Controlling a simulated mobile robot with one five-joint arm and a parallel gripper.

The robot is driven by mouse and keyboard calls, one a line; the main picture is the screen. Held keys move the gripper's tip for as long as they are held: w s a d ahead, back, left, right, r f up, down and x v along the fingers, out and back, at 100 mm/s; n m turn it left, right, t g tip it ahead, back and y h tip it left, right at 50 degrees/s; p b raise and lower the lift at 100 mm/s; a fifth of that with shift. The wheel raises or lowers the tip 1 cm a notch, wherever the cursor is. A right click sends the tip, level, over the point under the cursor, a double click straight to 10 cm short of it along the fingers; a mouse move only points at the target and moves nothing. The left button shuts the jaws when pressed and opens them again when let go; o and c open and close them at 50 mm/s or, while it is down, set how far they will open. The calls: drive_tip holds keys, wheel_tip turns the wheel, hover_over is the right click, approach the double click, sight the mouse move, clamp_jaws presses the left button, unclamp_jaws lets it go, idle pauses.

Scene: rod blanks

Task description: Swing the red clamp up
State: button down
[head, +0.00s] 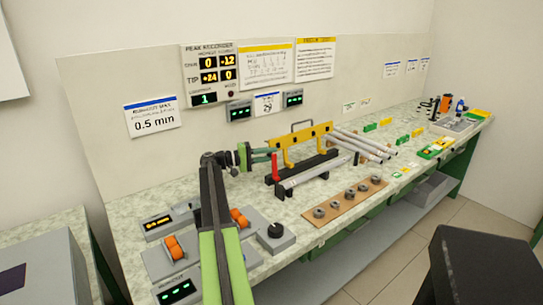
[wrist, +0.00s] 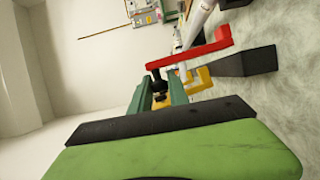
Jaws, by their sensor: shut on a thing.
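The red clamp (head: 275,168) stands as an upright bar at the near left end of the black fixture (head: 305,168), beside a grey rod (head: 305,176). In the wrist view the red clamp (wrist: 192,56) is a long bar with a bent end toward the bench. My gripper (head: 276,154) is at the upper end of the clamp, its green fingers closed on it. In the wrist view my gripper (wrist: 165,82) has its fingertips at the clamp's far end from the bench. The exact contact is partly hidden by the fingers.
A yellow frame with a handle (head: 300,143) stands just behind the fixture. Several grey rods (head: 365,145) lie to its right. A brown board with metal rings (head: 348,198) lies in front. A control box with a black knob (head: 276,235) sits near the front edge.

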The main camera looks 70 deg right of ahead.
drive_tip(key=c, duration=1.3)
unclamp_jaws()
drive_tip(key=shift+f, duration=0.1)
drive_tip(key=shift+w, duration=0.15)
drive_tip(key=v, duration=1.7)
drive_tip(key=shift+w, duration=0.15)
